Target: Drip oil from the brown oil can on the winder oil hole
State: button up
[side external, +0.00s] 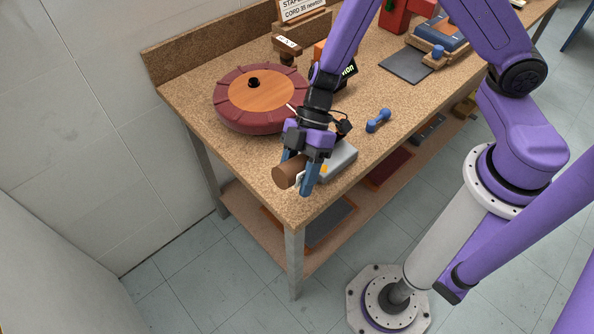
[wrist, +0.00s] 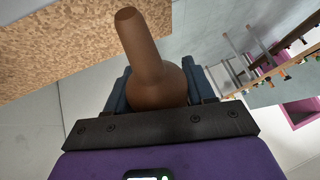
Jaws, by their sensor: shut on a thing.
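The brown oil can (side external: 284,175) is between the blue fingers of my gripper (side external: 297,178), tilted over near the front corner of the workbench. In the wrist view my gripper (wrist: 159,88) is shut around the round body of the can, and its long brown spout (wrist: 143,40) points away from the palm. A grey box-like unit (side external: 341,158) lies just behind and right of the fingers, partly hidden by them, with a small yellow-orange mark near it. I cannot tell for sure if it is the winder, and I see no oil hole.
A blue dumbbell-shaped thing (side external: 378,120) and a dark flat pad (side external: 406,65) are to the right. A sign (side external: 300,8) stands at the back.

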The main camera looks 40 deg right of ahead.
aim_at(303, 166)
jog(key=shift+f+h, duration=0.45)
jog(key=shift+h, duration=0.15)
jog(key=shift+f, duration=0.1)
jog(key=shift+f+h, duration=0.2)
jog(key=shift+h, duration=0.2)
jog(key=shift+r, duration=4.55)
jog(key=h, duration=0.3)
jog(key=shift+d+f+m, duration=0.2)
jog(key=shift+d+m, duration=0.05)
jog(key=shift+m, duration=0.05)
jog(key=shift+d+f+h, duration=0.1)
jog(key=shift+d+h, duration=0.1)
jog(key=shift+h, duration=0.7)
